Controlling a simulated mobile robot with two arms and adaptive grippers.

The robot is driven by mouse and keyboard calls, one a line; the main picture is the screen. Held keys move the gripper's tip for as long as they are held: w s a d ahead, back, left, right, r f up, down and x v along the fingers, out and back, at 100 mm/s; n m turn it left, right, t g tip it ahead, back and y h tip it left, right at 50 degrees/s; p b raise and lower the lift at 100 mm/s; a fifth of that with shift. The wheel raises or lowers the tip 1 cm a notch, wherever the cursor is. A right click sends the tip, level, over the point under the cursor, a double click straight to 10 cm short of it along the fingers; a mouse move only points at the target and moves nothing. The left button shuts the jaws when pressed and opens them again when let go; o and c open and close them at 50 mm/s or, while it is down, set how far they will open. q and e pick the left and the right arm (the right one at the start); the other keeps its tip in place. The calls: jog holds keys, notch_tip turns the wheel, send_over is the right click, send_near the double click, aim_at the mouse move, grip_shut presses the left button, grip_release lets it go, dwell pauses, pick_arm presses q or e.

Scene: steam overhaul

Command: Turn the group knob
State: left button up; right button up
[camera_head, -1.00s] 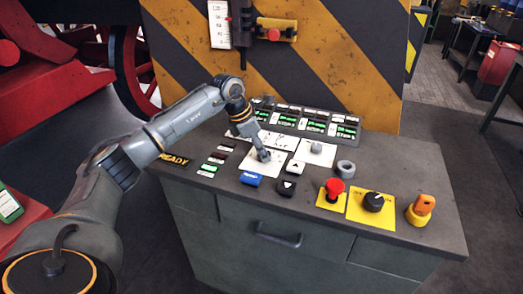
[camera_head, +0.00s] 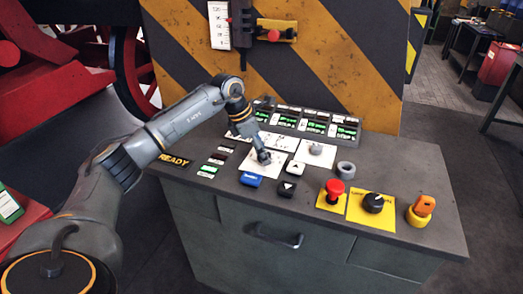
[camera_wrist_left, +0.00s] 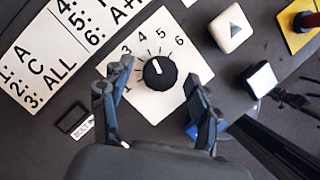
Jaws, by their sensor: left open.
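The group knob (camera_wrist_left: 159,72) is a round black dial with a white pointer line, on a white plate (camera_wrist_left: 183,50) numbered 1 to 6. In the left wrist view its pointer is aimed up and slightly left, near the middle numbers. My left gripper (camera_wrist_left: 152,88) is open, with one finger on each side of the knob and a gap visible on both sides. In the head view my left gripper (camera_head: 263,156) comes down over the white plate (camera_head: 254,169) and hides the knob.
A label plate (camera_wrist_left: 40,55) lists "1: A, 2: C, 3: ALL". Close by are a white arrow button (camera_wrist_left: 231,27), a blue button (camera_head: 251,179) and a black arrow button (camera_head: 287,188). A red mushroom button (camera_head: 334,188), black rotary switch (camera_head: 373,202) and orange key switch (camera_head: 422,209) stand further right.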

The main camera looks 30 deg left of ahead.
pick_arm(q)
jog(key=v, duration=1.2)
jog(key=shift+d, duration=0.1)
